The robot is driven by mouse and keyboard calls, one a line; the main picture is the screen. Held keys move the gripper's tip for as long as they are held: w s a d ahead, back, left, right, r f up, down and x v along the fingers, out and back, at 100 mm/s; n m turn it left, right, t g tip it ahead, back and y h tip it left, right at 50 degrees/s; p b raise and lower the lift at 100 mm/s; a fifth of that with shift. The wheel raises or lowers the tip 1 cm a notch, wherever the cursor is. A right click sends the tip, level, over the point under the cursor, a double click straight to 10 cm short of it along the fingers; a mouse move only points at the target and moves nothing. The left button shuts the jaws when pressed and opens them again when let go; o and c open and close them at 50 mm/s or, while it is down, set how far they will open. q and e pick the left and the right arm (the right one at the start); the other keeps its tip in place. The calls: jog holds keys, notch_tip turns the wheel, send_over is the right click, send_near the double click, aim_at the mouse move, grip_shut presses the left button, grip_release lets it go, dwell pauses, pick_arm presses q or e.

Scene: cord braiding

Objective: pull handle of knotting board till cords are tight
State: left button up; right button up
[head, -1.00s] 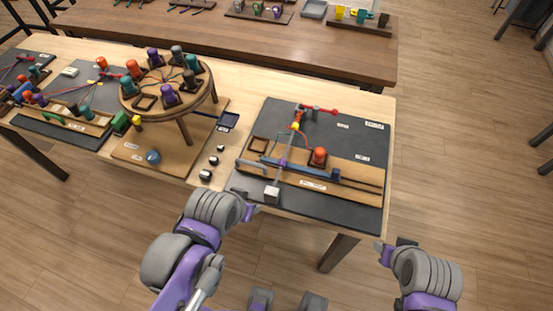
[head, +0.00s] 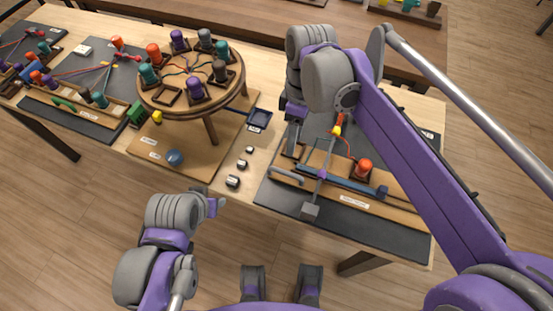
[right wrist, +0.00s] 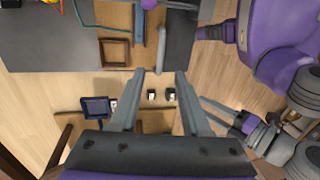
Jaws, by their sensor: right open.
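The knotting board (head: 345,218) is a dark mat with a wooden base near the table's front edge. Its handle (head: 286,177) is a grey bar at the left end of the wood. In the right wrist view the handle (right wrist: 161,50) lies just beyond and between my fingertips. My right gripper (head: 293,142) is open, empty and pointing down above the handle's end of the board. An orange-capped spool (head: 364,168), a blue bar (head: 345,183) and a red cord (head: 348,147) sit on the board. My left gripper (head: 213,206) hangs before the table; its jaw state is unclear.
A round wooden stand (head: 190,105) with several coloured spools stands left of the board. Small dark-and-white blocks (head: 233,181) and a small dark tray (head: 259,119) lie between them. My right arm covers the board's back right. Floor in front is clear.

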aim_at(290, 173)
jog(key=f, duration=0.3)
jog(key=s+f, duration=0.1)
jog(key=f, duration=0.3)
jog(key=s+f+b, duration=0.1)
jog(key=f, duration=0.2)
jog(key=shift+s+a+f, duration=0.15)
grip_shut()
dwell(1.1)
